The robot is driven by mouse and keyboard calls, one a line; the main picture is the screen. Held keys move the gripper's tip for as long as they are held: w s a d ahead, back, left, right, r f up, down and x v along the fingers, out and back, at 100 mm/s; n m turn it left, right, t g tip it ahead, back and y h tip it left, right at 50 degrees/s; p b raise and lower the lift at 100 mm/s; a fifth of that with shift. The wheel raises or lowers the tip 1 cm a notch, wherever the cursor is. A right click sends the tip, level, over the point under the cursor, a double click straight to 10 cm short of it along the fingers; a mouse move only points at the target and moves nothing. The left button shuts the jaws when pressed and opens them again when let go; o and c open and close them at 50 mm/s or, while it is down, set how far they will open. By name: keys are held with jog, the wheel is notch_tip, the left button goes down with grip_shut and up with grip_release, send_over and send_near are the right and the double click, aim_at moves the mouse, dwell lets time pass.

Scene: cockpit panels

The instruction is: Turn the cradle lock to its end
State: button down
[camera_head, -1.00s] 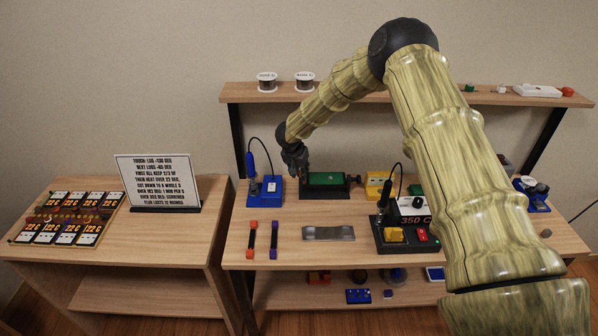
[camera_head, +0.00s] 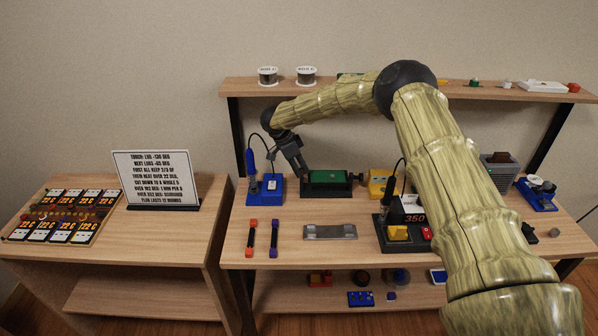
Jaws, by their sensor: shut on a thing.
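The cradle (camera_head: 328,190) is a dark holder with a green board (camera_head: 327,176) lying in it, at the back middle of the workbench. A dark round knob (camera_head: 358,177) sticks out at its right end. My gripper (camera_head: 302,172) reaches down at the left end of the cradle, with its fingers tilted down to the right. It is shut on a small part there, which appears to be the cradle lock. The fingers hide that part, so its turn angle cannot be seen.
A blue stand with a soldering iron (camera_head: 271,190) is close left of my gripper. A yellow block (camera_head: 379,184) and a black station with a red display (camera_head: 400,235) stand to the right. A grey metal plate (camera_head: 330,231) lies in front. A shelf (camera_head: 245,87) runs behind.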

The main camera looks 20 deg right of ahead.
jog(key=shift+w+r+m+g+b, duration=0.15)
jog(key=shift+m+g+b, duration=0.15)
jog(key=shift+m, duration=0.4)
jog(key=shift+w+m+g+b, duration=0.1)
jog(key=shift+m+g+b, duration=0.1)
jog(key=shift+m+b, duration=0.35)
jog(key=shift+r+m, duration=0.1)
jog(key=shift+m, duration=0.15)
jog(key=c, duration=1.2)
grip_release()
jog(key=shift+a, duration=0.1)
